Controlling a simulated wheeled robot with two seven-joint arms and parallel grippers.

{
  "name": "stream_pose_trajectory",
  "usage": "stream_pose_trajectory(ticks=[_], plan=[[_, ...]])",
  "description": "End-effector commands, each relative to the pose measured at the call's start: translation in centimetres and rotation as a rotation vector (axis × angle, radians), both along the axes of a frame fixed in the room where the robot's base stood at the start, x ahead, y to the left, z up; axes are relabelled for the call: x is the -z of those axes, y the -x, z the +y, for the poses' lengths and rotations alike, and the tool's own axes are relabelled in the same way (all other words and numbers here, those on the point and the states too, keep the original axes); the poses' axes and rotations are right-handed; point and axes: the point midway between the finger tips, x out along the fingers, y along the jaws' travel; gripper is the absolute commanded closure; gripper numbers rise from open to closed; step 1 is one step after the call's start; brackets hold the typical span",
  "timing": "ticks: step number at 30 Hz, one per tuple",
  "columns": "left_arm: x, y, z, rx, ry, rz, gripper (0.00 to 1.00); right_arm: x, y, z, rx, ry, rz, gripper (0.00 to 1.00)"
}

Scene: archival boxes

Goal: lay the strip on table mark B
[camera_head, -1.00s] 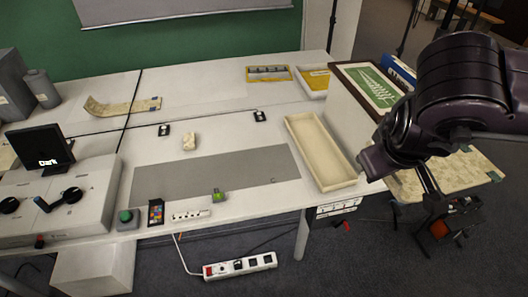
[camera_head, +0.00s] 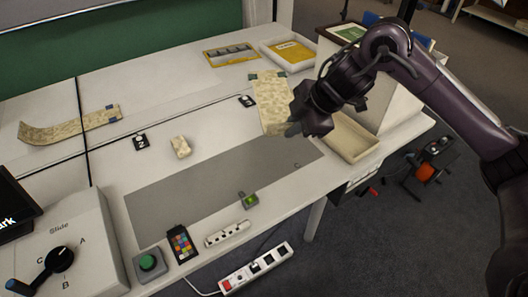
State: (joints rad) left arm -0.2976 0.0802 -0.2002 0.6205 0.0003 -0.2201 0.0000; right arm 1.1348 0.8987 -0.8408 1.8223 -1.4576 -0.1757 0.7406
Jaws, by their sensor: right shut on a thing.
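My right gripper (camera_head: 294,122) is shut on a beige mottled strip (camera_head: 270,103) with a dark green patch at its far end. The strip hangs from the gripper over the back right of the table; I cannot tell whether it touches the top. Another beige strip (camera_head: 68,126), slightly curled, lies at the back left. The grey mat (camera_head: 205,190) on the white table carries a small letter C near its right end. I cannot make out a letter B on the mat. My left gripper is not in view.
A cream tray (camera_head: 352,138) stands right of the mat, partly behind my arm. A beige block (camera_head: 180,147) and small black cards (camera_head: 140,142) lie behind the mat. A green-topped gadget (camera_head: 249,199) sits at its front edge. A dial box (camera_head: 75,245) is front left.

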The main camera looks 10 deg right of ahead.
Motion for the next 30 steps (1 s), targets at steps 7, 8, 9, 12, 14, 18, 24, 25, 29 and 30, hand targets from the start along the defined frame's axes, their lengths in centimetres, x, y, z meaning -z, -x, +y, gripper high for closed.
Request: stream_pose_trajectory(ticks=[7,8,9,12,14,18,24,25,29,30], plan=[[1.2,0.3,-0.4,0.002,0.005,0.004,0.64,4.7,0.0,-0.4,-0.012,0.002,0.005,1.0],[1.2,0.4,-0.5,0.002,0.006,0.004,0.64,5.5,0.1,-0.5,-0.012,0.002,0.005,1.0],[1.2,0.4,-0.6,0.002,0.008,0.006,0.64,6.6,0.1,-0.5,-0.01,0.003,0.005,1.0],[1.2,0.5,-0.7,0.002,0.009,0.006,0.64,9.2,0.1,-0.5,-0.011,0.003,0.004,1.0],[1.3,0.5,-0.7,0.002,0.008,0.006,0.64,10.8,0.1,-0.4,-0.012,0.003,0.004,1.0],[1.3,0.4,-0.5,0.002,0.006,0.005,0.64,13.9,0.0,-0.4,-0.011,0.002,0.002,1.0],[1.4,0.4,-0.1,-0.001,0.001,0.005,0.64,15.9,0.0,-0.4,-0.012,0.001,-0.001,1.0],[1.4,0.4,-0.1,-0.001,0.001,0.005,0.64,16.2,-0.1,-0.4,-0.012,0.002,-0.002,1.0],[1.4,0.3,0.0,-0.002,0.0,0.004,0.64,18.1,0.1,-0.4,-0.011,0.002,0.002,1.0],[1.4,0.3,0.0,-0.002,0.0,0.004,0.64,18.8,0.0,-0.4,-0.011,0.002,0.002,1.0]])
